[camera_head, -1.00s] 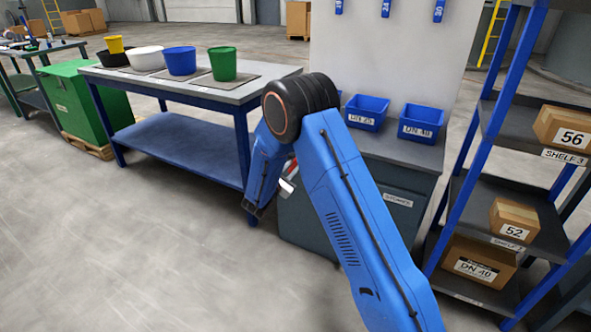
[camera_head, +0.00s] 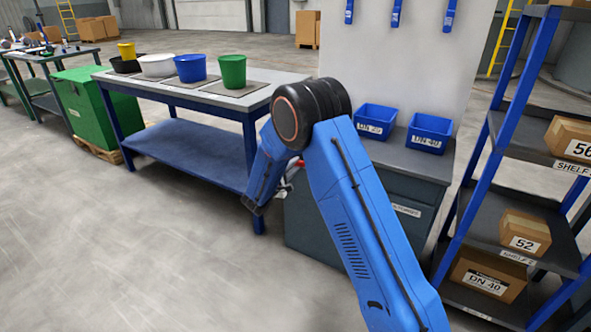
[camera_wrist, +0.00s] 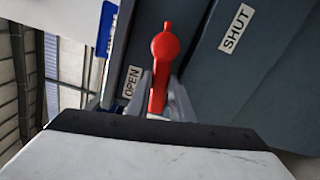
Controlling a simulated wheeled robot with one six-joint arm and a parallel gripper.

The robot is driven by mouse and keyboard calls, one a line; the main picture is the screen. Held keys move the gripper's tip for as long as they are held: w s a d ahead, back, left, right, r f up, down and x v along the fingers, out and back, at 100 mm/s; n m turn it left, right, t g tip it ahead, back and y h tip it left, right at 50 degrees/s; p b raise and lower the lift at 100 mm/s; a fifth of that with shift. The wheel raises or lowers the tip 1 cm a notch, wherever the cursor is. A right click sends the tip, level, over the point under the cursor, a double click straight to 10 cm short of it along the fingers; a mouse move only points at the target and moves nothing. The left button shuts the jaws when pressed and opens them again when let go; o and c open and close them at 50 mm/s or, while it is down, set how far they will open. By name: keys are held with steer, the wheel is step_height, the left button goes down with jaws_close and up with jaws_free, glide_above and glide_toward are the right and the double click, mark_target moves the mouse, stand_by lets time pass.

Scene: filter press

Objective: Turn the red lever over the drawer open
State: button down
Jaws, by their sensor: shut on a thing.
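The red lever (camera_wrist: 162,60) is in the middle of the wrist view, with a round red hub at the upper end of its arm. The arm runs down beside the OPEN label (camera_wrist: 131,82); the SHUT label (camera_wrist: 236,28) is farther off at upper right. My gripper (camera_wrist: 150,106) is shut on the lever's lower end, which shows between the fingers. In the head view my gripper (camera_head: 288,178) is at the left side of the grey drawer cabinet (camera_head: 312,222), mostly behind my arm. Only a bit of red (camera_head: 298,163) shows there.
A workbench (camera_head: 200,100) with several coloured tubs stands left of the cabinet. Two blue bins (camera_head: 430,133) sit on the cabinet top. A blue-framed shelf (camera_head: 487,160) with cardboard boxes stands at right. The floor at front left is clear.

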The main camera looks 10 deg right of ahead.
steer(key=shift+r+m, duration=0.4)
steer(key=shift+m, duration=0.7)
steer(key=c, duration=1.6)
jaws_free()
steer(key=shift+r, duration=0.1)
steer(key=shift+o, duration=0.2)
steer(key=shift+s+a, duration=0.1)
steer(key=shift+a, duration=0.05)
steer(key=v, duration=1.7)
steer(key=shift+s+a, duration=0.1)
